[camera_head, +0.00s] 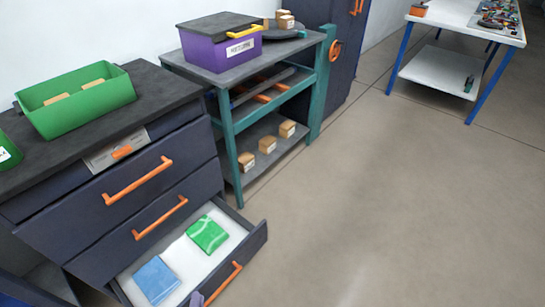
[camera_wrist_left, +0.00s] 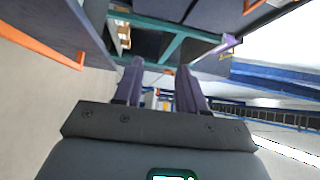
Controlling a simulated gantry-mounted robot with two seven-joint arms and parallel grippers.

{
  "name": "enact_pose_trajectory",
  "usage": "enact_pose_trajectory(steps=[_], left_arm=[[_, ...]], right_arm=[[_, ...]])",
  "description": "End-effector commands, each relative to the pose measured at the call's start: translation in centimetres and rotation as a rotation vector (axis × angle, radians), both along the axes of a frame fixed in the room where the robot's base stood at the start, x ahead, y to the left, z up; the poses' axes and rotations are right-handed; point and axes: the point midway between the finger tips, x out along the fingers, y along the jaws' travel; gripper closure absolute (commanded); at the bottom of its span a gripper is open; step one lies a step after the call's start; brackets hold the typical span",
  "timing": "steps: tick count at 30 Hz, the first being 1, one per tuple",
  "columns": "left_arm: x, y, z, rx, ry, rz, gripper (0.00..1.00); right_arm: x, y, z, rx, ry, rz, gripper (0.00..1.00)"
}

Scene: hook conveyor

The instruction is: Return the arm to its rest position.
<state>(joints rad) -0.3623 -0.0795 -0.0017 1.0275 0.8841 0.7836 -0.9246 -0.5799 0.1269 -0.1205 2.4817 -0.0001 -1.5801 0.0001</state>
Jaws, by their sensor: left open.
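My left gripper (camera_wrist_left: 160,75) fills the lower half of the left wrist view. Its two purple fingers stand apart with nothing held between them. In the head view only a small purple piece, apparently a fingertip of it (camera_head: 197,299), shows at the bottom edge, by the open drawer's front. The rest of the arm is not clearly visible there. My right gripper is in neither view.
The open lower drawer (camera_head: 256,238) juts into the room, holding a blue packet (camera_head: 156,280) and a green packet (camera_head: 208,234). A teal-framed shelf (camera_head: 226,130) stands beside the cabinet. The floor (camera_head: 400,200) to the right is clear.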

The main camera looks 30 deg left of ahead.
Motion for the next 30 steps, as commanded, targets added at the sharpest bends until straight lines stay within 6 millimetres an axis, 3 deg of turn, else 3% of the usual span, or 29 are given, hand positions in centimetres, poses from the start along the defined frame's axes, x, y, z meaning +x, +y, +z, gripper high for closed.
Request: enact_pose_trajectory(steps=[1,5,8,12,16,22,27,30], left_arm=[[0.9,0.7,4.8,-0.047,-0.025,0.003,0.6],[4.0,1.6,11.7,-0.251,-0.068,0.003,0.6],[6.7,0.9,17.3,-0.463,-0.075,-0.014,0.6],[9.9,-2.2,24.4,-0.77,-0.025,-0.052,0.6],[11.1,-6.5,30.4,-1.008,0.08,-0.085,0.6],[9.4,-12.6,37.6,-1.259,0.306,-0.073,0.6],[6.1,-15.3,40.4,-1.353,0.482,0.019,0.6],[3.8,-15.7,40.9,-1.377,0.572,0.115,0.6]], right_arm=[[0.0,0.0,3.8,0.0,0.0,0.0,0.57],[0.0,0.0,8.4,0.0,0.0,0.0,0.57],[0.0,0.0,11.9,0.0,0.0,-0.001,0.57],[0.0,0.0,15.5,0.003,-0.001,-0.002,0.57],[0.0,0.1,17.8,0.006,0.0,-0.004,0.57],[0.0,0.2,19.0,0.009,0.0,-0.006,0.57],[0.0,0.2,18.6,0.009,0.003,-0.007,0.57],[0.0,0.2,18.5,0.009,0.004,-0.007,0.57]])
